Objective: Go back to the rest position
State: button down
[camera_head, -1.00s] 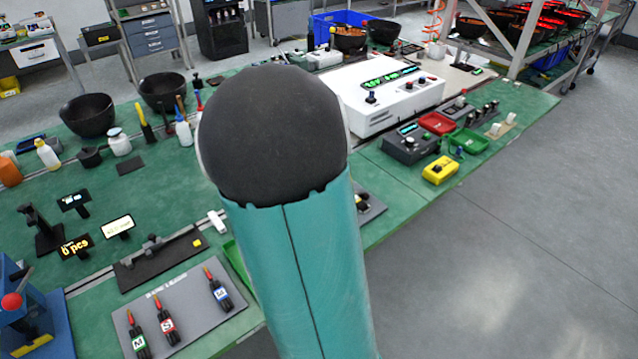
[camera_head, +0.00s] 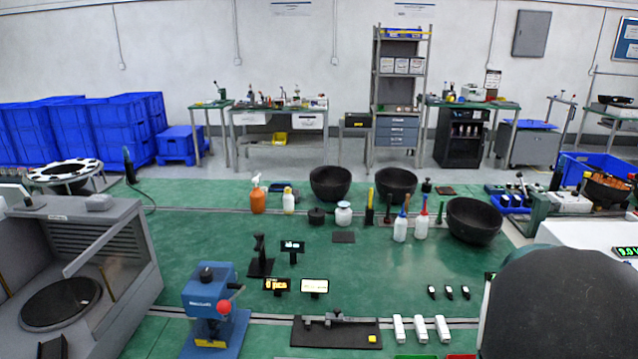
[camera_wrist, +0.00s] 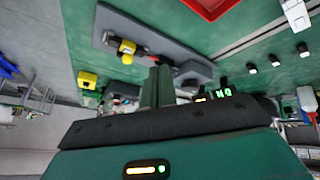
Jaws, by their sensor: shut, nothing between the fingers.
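My gripper (camera_wrist: 158,80) shows in the wrist view as narrow dark green fingers pressed together, with nothing between them. It is clear of the things around it, as far as this view shows. Behind the fingers in this view lie a grey plate (camera_wrist: 118,24) and a yellow-and-black tool (camera_wrist: 127,48). In the head view the dark rounded part of my arm fills the lower right corner, and my gripper is out of sight there.
The green bench (camera_head: 400,272) carries black bowls (camera_head: 330,182), bottles (camera_head: 258,200), a blue press (camera_head: 209,298) and a black fixture (camera_head: 372,338). A grey cabinet (camera_head: 115,240) stands at left. A red tray (camera_wrist: 208,6) shows in the wrist view.

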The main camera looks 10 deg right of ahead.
jog(key=a+r+n+t+y, duration=0.2)
jog(key=a+r, duration=0.2)
jog(key=a, duration=0.6)
jog(key=a+r+n+t+y, duration=0.1)
jog(key=a+r+n+y, duration=0.2)
jog(key=a, duration=0.7)
jog(key=s+a+r+n, duration=0.3)
jog(key=s+a, duration=0.1)
jog(key=a, duration=0.4)
jog(key=s+a+r+n+t+y, duration=0.1)
jog(key=s+a+r+n, duration=0.2)
jog(key=a, duration=0.5)
jog(key=shift+s+r, duration=0.45)
jog(key=shift+r, duration=0.15)
jog(key=shift+a, duration=0.1)
